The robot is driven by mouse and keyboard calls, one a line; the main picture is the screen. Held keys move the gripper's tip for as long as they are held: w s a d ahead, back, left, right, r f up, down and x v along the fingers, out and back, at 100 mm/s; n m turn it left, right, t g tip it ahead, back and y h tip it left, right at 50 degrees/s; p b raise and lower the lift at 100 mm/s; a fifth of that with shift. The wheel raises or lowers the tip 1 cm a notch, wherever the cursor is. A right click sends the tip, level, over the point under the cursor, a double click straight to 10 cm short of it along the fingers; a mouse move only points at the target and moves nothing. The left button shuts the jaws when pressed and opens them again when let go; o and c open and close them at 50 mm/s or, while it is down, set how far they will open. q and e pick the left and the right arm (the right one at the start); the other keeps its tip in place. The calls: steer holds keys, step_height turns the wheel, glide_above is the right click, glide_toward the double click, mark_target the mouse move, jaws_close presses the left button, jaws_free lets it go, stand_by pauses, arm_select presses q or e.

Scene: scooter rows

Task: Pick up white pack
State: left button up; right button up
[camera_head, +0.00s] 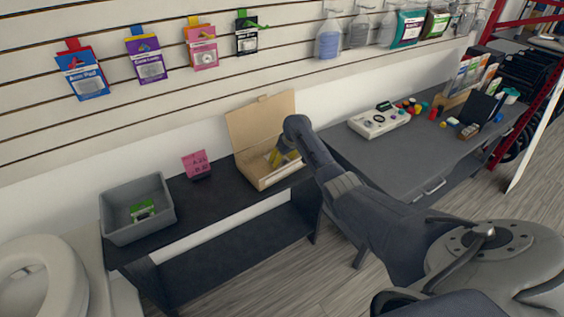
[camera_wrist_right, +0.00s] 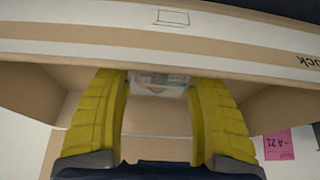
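An open cardboard box (camera_head: 262,178) with its lid raised stands on the dark shelf table. My right gripper (camera_head: 276,158) reaches down into the box, and the arm hides part of it. In the right wrist view the two yellow fingers of the right gripper (camera_wrist_right: 162,115) are spread wide apart. A small pale pack with greenish print (camera_wrist_right: 158,84) shows between and beyond the fingers, against the box wall (camera_wrist_right: 160,65). I cannot tell whether either finger touches it. My left gripper is not in view.
A grey bin (camera_head: 118,225) holding a green pack (camera_head: 143,211) stands left of the box. A pink sign (camera_head: 196,163) sits between them. A white device (camera_head: 378,121) lies on the grey workbench (camera_head: 400,160) at right. Packs hang on the slatted wall.

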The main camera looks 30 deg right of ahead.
steer(key=c, duration=0.9)
step_height(320, 180, up, 20)
stand_by(0.5)
